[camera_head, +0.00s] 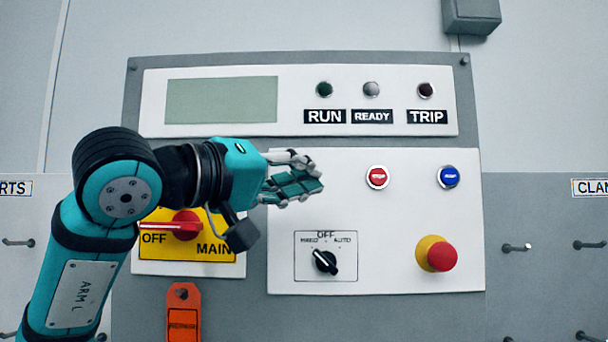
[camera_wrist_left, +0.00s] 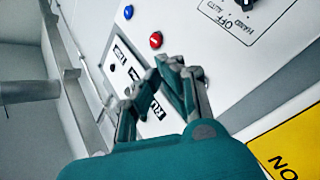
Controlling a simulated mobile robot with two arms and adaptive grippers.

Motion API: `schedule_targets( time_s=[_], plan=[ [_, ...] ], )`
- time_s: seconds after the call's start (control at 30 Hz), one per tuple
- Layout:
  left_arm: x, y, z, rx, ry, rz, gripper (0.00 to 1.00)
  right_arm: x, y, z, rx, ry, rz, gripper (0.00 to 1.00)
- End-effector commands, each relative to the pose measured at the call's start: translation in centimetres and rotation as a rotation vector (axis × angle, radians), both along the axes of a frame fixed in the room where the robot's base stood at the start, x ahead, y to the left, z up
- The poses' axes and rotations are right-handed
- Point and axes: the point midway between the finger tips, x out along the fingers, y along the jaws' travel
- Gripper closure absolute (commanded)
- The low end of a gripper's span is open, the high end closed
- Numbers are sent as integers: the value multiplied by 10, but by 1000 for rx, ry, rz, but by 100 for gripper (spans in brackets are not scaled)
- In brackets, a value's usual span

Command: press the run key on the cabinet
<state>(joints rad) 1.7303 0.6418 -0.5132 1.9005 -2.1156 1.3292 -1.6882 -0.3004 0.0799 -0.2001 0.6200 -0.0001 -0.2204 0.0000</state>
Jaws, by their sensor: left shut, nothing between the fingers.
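The grey cabinet (camera_head: 300,60) faces me with a white control plate (camera_head: 375,275) at its lower right. A red stop button (camera_head: 377,177) and a blue button (camera_head: 449,177) sit in its upper row. They also show in the left wrist view, red (camera_wrist_left: 155,40) and blue (camera_wrist_left: 128,12). My left gripper (camera_head: 314,178) is shut and empty, in front of the plate's upper left, left of the red button. No run key shows; my fingers hide that part of the plate. I cannot tell whether the fingertips touch it. My right gripper is not in view.
Above are a blank display (camera_head: 222,101) and dark RUN (camera_head: 325,90), pale READY (camera_head: 371,90) and dark TRIP (camera_head: 426,91) lamps. Below are a black selector (camera_head: 325,262) and a red emergency stop (camera_head: 441,257). A red main switch (camera_head: 185,225) is behind my arm; an orange tag (camera_head: 183,310) hangs below.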

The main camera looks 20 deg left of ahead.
Motion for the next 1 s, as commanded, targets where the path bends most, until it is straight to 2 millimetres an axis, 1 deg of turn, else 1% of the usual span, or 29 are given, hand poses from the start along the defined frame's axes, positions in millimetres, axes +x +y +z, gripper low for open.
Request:
schedule_targets(
  time_s=[0.03, 0.2, 0.4, 0.53, 1.0],
  plan=[
    [8, 2, 1, -3, 3, 0, 100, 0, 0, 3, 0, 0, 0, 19],
    [29, 9, 2, -1, 2, 2, 100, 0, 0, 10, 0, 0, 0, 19],
    [44, 13, 1, -1, 1, 1, 100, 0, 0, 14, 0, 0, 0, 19],
    [47, 13, 0, 0, -1, 1, 100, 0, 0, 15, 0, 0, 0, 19],
    [47, 14, 0, 0, -1, 1, 100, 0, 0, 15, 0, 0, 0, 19]
  ],
)
